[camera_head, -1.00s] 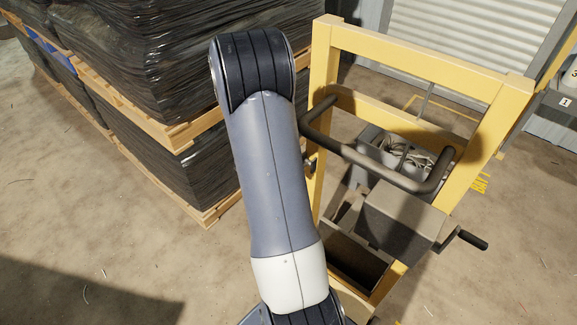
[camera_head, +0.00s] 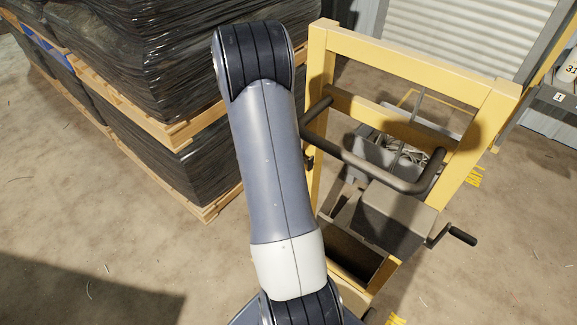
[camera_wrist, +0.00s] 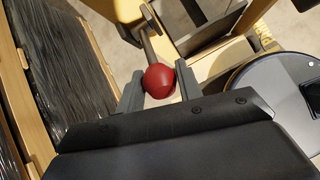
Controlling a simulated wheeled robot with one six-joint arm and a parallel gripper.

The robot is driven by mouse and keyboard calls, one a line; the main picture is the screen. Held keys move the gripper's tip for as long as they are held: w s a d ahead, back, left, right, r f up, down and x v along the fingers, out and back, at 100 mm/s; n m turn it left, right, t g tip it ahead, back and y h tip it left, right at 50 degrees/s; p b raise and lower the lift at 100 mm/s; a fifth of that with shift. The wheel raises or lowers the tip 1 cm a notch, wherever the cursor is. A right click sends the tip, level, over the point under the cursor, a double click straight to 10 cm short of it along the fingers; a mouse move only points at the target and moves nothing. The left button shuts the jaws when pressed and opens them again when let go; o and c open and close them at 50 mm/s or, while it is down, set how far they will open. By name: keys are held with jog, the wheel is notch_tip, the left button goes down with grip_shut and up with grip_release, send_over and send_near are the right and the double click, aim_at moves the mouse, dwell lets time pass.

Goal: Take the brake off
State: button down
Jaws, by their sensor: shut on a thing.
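A red ball knob (camera_wrist: 160,80) on the end of a thin grey lever (camera_wrist: 147,45) shows in the wrist view. The lever runs up to a yellow post of the frame. My gripper (camera_wrist: 159,86) has its two grey fingers on either side of the knob, shut on it. The yellow frame (camera_head: 420,58) with a dark push handle (camera_head: 370,170) stands right of my arm in the head view. The knob and my gripper are hidden from the head view.
Black-wrapped pallet stacks (camera_head: 180,50) stand close on the left. A grey box with a crank handle (camera_head: 460,234) juts from the frame. A grey bin with cable scrap (camera_head: 385,150) sits behind the handle. Bare floor (camera_head: 60,230) lies at the lower left.

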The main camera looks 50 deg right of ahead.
jog(key=c, duration=1)
grip_release()
jog(key=shift+d, duration=0.1)
jog(key=v, duration=1.1)
jog(key=shift+p, duration=0.4)
jog(key=shift+d+f, duration=0.1)
jog(key=b+x, duration=0.1)
jog(key=x, duration=0.9)
jog(key=shift+d+f, duration=0.15)
jog(key=shift+f, duration=0.25)
